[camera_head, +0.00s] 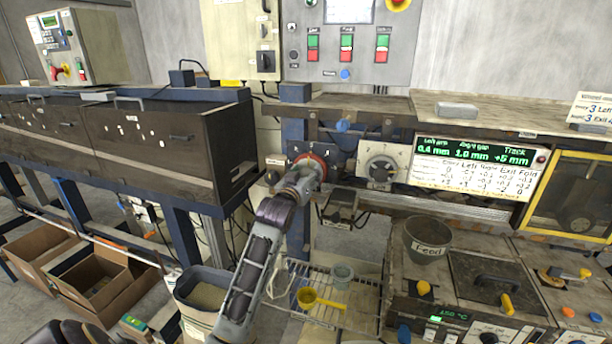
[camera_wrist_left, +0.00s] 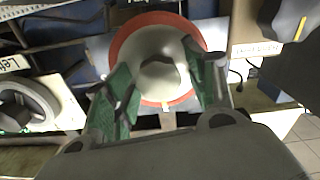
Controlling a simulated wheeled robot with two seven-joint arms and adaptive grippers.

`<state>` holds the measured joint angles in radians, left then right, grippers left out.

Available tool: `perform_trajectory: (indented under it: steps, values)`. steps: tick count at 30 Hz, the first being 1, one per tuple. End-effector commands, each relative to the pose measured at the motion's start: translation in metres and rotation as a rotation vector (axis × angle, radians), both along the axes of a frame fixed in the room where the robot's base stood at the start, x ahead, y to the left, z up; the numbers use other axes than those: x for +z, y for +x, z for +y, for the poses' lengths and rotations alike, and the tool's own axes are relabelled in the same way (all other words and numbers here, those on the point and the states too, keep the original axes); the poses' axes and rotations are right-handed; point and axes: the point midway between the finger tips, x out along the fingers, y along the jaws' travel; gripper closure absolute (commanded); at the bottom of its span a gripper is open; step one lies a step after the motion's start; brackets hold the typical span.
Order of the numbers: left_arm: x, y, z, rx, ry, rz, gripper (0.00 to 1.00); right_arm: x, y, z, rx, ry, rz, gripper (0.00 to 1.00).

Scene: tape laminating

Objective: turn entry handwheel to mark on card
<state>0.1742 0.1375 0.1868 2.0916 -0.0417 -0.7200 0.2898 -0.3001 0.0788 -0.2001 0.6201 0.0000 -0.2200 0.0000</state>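A pale handwheel with a red ring (camera_head: 322,163) is on the machine front, mostly covered by my left gripper (camera_head: 305,172). In the left wrist view, its red ring (camera_wrist_left: 127,40) surrounds a pale dish and a central knob (camera_wrist_left: 158,76). The left gripper's green-padded fingers (camera_wrist_left: 165,85) are spread on either side of the knob, with gaps to it; contact with the dish is unclear. A second pale handwheel (camera_head: 381,170) is to the right, and at left in the wrist view (camera_wrist_left: 30,103). The card (camera_head: 465,183) with a table of numbers hangs below a green-lettered display. My right gripper is not visible.
A grey feed pot (camera_head: 428,240) and a heated unit stand at lower right. A wire rack (camera_head: 345,312) holds a yellow scoop (camera_head: 320,301). A bin (camera_head: 205,295) stands beside my left forearm. A shelf (camera_head: 370,107) juts out above the handwheels.

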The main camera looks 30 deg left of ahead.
Motion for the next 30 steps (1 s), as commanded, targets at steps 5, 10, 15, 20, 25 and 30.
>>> perform_trajectory:
  steps: [5,10,15,20,25,30]
  values:
    - [0.000,0.000,0.000,0.000,0.000,0.001,0.42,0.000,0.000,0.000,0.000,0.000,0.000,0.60]
    - [-0.001,-0.001,0.000,0.000,0.000,0.001,0.42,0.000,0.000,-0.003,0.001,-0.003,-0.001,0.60]
    - [-0.001,-0.005,-0.002,0.000,0.000,0.002,0.42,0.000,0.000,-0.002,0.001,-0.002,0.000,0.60]
    - [-0.001,-0.015,-0.004,0.000,0.001,0.002,0.42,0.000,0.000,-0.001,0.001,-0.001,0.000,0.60]
    - [-0.001,-0.031,-0.008,0.000,0.000,0.001,0.42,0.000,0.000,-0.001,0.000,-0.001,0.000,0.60]
    - [-0.002,-0.048,-0.012,0.000,-0.001,0.003,0.42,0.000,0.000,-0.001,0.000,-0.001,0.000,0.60]
